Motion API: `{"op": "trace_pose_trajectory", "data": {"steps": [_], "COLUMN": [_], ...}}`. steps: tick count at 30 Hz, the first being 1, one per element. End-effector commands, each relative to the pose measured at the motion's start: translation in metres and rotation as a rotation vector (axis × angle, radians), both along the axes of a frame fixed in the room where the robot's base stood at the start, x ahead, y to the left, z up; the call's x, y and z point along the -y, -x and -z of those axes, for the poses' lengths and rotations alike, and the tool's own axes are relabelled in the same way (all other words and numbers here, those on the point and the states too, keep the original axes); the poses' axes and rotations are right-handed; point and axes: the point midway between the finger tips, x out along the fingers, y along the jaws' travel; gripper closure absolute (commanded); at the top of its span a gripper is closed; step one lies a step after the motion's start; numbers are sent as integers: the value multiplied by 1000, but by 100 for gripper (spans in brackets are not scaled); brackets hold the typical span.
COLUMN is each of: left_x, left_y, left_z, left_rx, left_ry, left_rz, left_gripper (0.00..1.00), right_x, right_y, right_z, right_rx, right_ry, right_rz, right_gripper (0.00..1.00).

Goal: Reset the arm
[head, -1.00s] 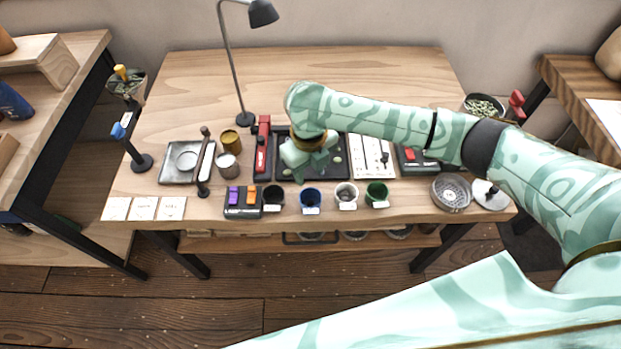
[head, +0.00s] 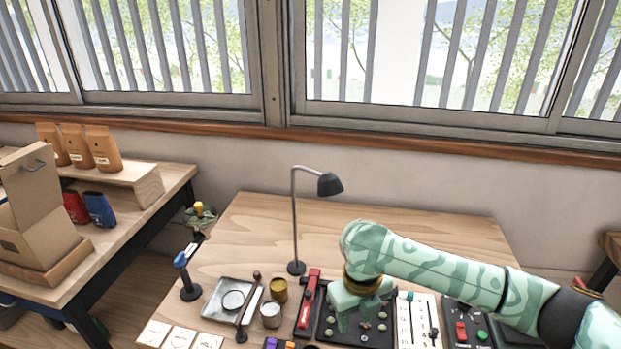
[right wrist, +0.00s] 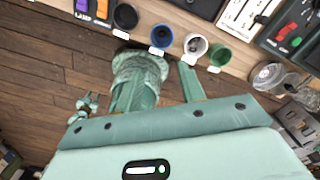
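My right arm (head: 440,270) reaches in from the right in the head view. Its gripper (head: 358,320) points down in front of a black panel (head: 330,331) with several round pieces, hiding part of it. In the right wrist view, the two fingers (right wrist: 160,85) stand apart, with only floor showing between them. I see nothing held. My left gripper does not show in the head view. A small mint part at the left of the right wrist view is too small to identify.
A desk lamp (head: 296,225) stands behind the panel. A metal tray (head: 218,312), tins (head: 278,290) and a red lever (head: 308,300) are left of it. Cups (right wrist: 162,37) line the front edge. The table's back (head: 410,212) is clear. A side table holds bags (head: 103,148).

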Motion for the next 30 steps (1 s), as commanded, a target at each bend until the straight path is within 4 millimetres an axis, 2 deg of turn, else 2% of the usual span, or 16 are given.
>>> {"op": "trace_pose_trajectory", "data": {"steps": [2, 5, 8, 11, 14, 15, 18, 24, 30], "left_x": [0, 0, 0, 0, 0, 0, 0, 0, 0], "left_y": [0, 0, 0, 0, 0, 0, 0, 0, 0], "left_z": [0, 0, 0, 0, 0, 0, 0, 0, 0], "left_rx": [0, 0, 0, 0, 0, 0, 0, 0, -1], "left_ry": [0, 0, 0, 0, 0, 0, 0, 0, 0], "left_rz": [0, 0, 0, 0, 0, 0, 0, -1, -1], "left_gripper": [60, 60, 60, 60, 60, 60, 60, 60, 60], "right_x": [-13, -42, -69, -72, -45, -29, 14, 94, 158], "right_y": [11, 32, 55, 71, 84, 89, 105, 144, 186], "right_z": [10, 26, 35, 36, 37, 38, 40, 39, 30], "right_rx": [9, 47, 89, 117, 150, 169, 233, 412, 626], "right_ry": [-34, -131, -284, -442, -561, -594, -646, -692, -717], "right_rz": [50, 220, 533, 945, 1387, 1548, 1882, 2341, 2616], "right_gripper": [60, 60, 60, 60, 60, 60, 60, 60, 60]}}
